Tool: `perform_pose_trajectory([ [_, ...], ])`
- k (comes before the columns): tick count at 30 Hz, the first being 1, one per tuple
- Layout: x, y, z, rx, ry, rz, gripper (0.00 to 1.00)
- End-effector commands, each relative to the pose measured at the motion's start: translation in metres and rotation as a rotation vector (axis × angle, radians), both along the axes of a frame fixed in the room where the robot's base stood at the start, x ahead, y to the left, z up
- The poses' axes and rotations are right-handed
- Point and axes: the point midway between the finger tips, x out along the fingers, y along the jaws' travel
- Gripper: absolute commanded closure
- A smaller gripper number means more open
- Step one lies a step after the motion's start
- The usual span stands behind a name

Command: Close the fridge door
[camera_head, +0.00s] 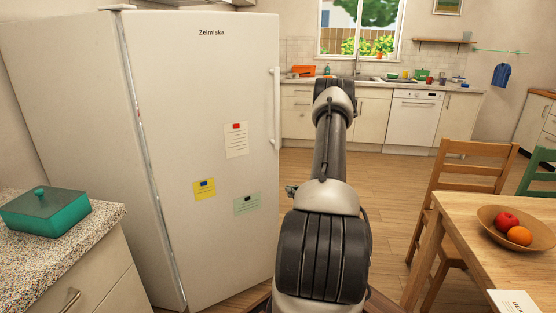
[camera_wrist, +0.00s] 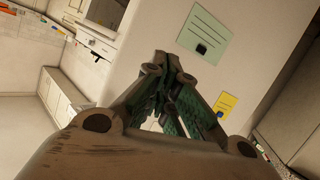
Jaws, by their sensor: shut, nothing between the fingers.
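The tall white fridge (camera_head: 70,110) stands at the left in the head view. Its door (camera_head: 225,75) faces me, with a vertical handle (camera_head: 276,105) on its right edge. A seam with a grey strip runs down the door's left edge. The handle side's gap is hidden, so I cannot tell how far the door stands open. In the wrist view the door face (camera_wrist: 165,30) shows behind my gripper (camera_wrist: 166,68), which is shut and empty. Contact with the door cannot be told. My arm hides the gripper in the head view.
Notes hang on the door, including a green one (camera_head: 247,204) and a yellow one (camera_head: 204,190). A counter (camera_head: 105,215) with a teal box (camera_head: 45,212) is at left. A table (camera_head: 455,245) and chair (camera_head: 465,180) stand right. Floor is open beyond the fridge.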

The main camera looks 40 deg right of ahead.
Motion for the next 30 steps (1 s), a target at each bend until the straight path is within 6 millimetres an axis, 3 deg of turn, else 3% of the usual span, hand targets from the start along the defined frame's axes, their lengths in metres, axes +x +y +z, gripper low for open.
perform_pose_trajectory([
  [4, -0.009, -0.023, 0.044, 0.098, -0.207, -0.161, 1.00],
  [9, -0.008, -0.031, 0.070, 0.152, -0.323, -0.195, 1.00],
  [14, 0.009, -0.033, 0.070, 0.162, -0.322, -0.192, 1.00],
  [30, 0.112, -0.050, 0.070, 0.161, -0.321, -0.192, 1.00],
])
